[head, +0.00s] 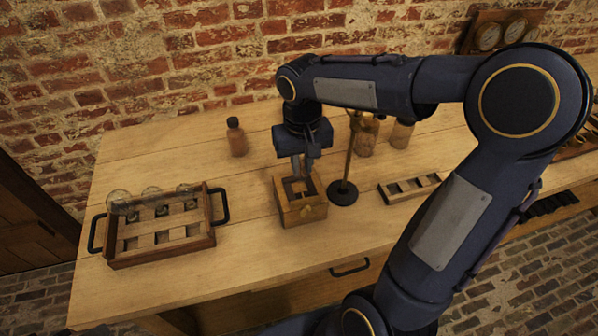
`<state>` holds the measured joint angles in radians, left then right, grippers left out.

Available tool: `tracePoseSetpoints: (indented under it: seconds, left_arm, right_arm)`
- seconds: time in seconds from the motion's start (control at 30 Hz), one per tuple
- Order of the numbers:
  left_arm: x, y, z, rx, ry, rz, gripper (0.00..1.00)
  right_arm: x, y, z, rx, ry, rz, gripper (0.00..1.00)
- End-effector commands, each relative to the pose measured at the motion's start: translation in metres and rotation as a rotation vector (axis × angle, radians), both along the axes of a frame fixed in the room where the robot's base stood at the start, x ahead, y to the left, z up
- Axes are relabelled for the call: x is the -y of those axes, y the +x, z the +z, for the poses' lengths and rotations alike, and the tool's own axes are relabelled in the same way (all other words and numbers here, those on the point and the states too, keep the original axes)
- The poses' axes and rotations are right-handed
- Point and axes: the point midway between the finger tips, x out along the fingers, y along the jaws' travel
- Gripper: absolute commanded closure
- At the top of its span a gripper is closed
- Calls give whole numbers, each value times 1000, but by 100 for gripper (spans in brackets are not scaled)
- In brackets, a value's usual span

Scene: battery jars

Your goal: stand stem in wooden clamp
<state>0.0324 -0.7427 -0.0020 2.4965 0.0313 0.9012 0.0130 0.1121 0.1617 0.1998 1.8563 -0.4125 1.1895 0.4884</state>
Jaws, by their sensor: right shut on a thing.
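The wooden clamp (300,212) is a small square block with a dark open top and a brass knob on its front, standing mid-table. My right gripper (301,172) points down just above the clamp's top opening. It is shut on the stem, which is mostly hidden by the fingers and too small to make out. I cannot tell whether the stem touches the clamp. My left gripper is not in view.
A brass stand on a black round base (343,193) is close right of the clamp. A handled wooden tray (165,252) with glass jars lies left. A brown bottle (236,138) stands behind. A slotted wooden rack (412,188) and corked jars (402,134) are right.

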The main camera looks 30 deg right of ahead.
Motion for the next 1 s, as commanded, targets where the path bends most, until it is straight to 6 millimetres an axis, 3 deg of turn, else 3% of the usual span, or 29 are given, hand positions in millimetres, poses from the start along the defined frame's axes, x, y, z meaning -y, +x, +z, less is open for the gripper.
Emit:
tracePoseSetpoints:
  seconds: [0.37, 0.77, 0.8, 0.97, 1.0]
  left_arm:
    - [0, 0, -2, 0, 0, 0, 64]
    - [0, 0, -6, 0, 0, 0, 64]
    - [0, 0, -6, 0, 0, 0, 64]
    - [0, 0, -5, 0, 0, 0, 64]
    - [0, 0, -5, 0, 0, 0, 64]
  right_arm:
    - [-2, 8, -39, -2, 0, -1, 98]
    - [-2, 8, -45, 0, 1, 0, 98]
    - [-2, 8, -45, 0, 1, 0, 84]
    - [-2, 8, -44, 0, 1, 0, 63]
    - [-2, 8, -44, 0, 1, 0, 63]
